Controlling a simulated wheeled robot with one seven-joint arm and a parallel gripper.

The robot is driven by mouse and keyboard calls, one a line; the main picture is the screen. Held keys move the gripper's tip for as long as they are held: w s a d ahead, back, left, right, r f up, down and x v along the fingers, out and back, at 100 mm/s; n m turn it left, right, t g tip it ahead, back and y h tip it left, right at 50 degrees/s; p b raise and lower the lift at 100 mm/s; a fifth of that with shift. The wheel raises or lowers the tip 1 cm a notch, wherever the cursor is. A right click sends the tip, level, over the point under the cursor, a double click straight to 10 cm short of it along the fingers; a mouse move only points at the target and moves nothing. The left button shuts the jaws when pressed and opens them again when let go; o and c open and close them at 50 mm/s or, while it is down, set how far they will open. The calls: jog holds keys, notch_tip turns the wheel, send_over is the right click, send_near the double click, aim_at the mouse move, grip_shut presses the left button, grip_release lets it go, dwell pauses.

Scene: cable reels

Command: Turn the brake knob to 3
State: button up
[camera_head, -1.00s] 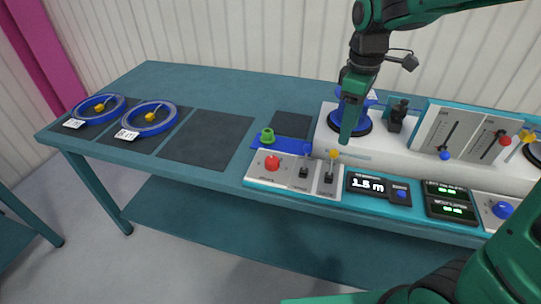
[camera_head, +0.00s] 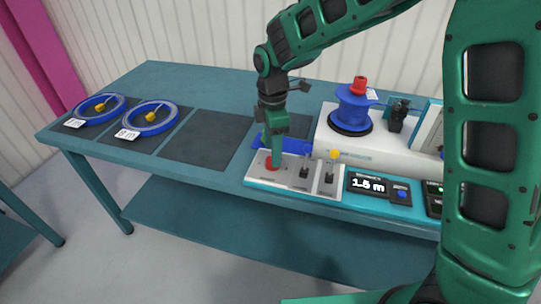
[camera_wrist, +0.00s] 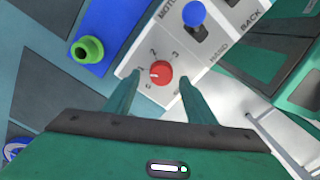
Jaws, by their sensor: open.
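The brake knob is a small red round knob (camera_head: 271,165) at the left end of the grey switch panel. In the wrist view the red knob (camera_wrist: 162,72) is ringed by the marks 1, 2 and 3 and a partly readable lower one. Its white pointer faces left, close to the 1. My gripper (camera_head: 275,165) points down at the knob. In the wrist view my open gripper (camera_wrist: 158,80) has one finger on each side of the knob in the picture. I cannot tell whether the fingers touch it.
Beside the knob stand a blue-tipped lever (camera_wrist: 194,14) and a yellow-tipped lever (camera_head: 333,154). A green knob (camera_wrist: 88,48) sits on a blue plate nearby. A blue reel (camera_head: 354,107) stands behind the panel, and a display (camera_head: 367,185) reads 1.5 m. Two blue coils lie far left.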

jog(key=shift+f, duration=1.55)
jog(key=c, duration=1)
jog(key=shift+w+r, duration=0.1)
jog(key=shift+c, duration=0.2)
